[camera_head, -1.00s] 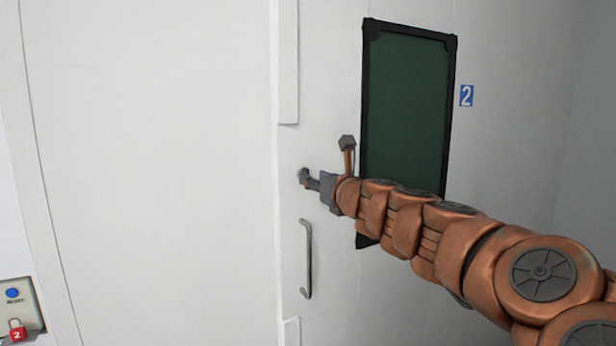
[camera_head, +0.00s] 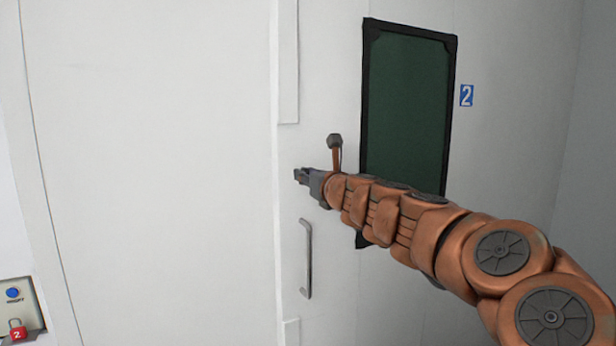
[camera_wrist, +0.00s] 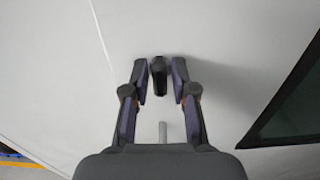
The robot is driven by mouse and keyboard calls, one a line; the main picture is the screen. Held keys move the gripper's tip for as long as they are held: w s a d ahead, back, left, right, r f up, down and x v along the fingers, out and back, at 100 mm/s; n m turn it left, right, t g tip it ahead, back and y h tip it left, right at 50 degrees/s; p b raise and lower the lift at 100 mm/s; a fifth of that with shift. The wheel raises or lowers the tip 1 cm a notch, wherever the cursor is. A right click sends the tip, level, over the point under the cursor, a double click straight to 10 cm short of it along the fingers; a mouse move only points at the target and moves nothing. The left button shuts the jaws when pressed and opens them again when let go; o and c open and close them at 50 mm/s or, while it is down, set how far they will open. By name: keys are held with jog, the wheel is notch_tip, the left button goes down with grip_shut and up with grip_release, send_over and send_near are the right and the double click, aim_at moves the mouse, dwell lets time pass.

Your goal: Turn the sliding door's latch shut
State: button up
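The sliding door (camera_head: 289,262) is pale and upright, with a dark green window in a black frame. The latch (camera_wrist: 158,78) is a small dark knob on the door, seen in the wrist view between my two fingers. My gripper (camera_wrist: 160,84) is open around the latch, with a narrow gap on each side of it. In the head view my gripper (camera_head: 303,176) is at the door above the bar handle and hides most of the latch there. How the latch is turned is hard to tell.
A grey vertical bar handle (camera_head: 308,258) is on the door just below my gripper. A panel with a blue button and red padlock (camera_head: 17,330) is at lower left.

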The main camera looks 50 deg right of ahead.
grip_shut()
jog(key=shift+n, duration=0.3)
jog(key=n+b, duration=0.2)
jog(key=n, duration=0.3)
jog(key=n+b, duration=0.3)
jog(key=n, duration=0.3)
jog(key=n+b, duration=0.2)
jog(key=n, duration=0.4)
jog(key=shift+a+f, duration=0.2)
jog(key=shift+f, duration=0.05)
jog(key=shift+n, duration=0.3)
jog(key=shift+o, duration=1.8)
grip_release()
